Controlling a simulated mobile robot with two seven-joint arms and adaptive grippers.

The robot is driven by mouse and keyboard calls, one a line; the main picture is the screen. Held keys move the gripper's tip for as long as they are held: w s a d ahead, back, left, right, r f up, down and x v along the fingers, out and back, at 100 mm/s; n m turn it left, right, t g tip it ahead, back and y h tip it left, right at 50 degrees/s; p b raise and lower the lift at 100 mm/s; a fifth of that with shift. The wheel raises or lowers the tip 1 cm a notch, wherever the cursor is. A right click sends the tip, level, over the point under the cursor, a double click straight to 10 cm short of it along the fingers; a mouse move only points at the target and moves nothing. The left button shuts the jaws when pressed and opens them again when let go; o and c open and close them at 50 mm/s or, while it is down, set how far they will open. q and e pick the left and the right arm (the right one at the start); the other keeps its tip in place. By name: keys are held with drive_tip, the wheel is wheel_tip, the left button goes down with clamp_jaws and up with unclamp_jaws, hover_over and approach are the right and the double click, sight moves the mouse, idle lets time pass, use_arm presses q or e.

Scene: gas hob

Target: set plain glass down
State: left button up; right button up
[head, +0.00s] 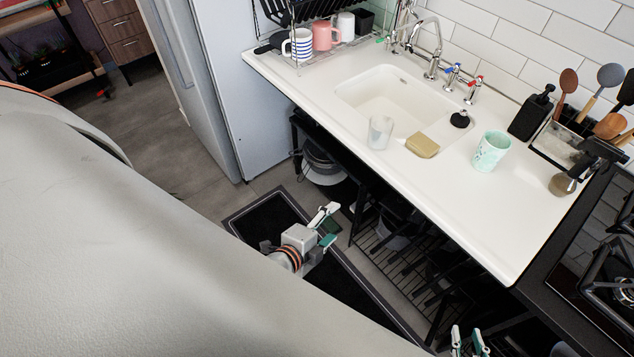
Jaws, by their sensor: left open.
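The plain glass (380,133) is clear and stands upright on the white counter (470,215), at the front edge of the sink. Nothing is touching it. My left gripper (331,226) is open and empty, in front of the counter and apart from the glass. My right gripper (467,341) shows only at the bottom edge of the head view. Its two fingertips are apart with nothing seen between them; the rest of it is cut off.
A yellow sponge (423,145) lies just right of the glass. A mint patterned cup (491,151) and a black soap dispenser (531,112) stand further right. The sink basin (385,92) is behind the glass. The gas hob (600,265) is at right. The counter's front right is clear.

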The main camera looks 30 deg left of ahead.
use_arm(q)
drive_tip(key=s+f+n+g+h, duration=0.1)
drive_tip(key=s+f+n, duration=0.2)
drive_tip(key=s+n, duration=0.5)
drive_tip(key=n, duration=0.4)
drive_tip(key=shift+d+f+g+h, duration=0.15)
drive_tip(key=shift+d+g+h, duration=0.05)
drive_tip(key=shift+g+h, duration=0.2)
drive_tip(key=shift+w, duration=0.1)
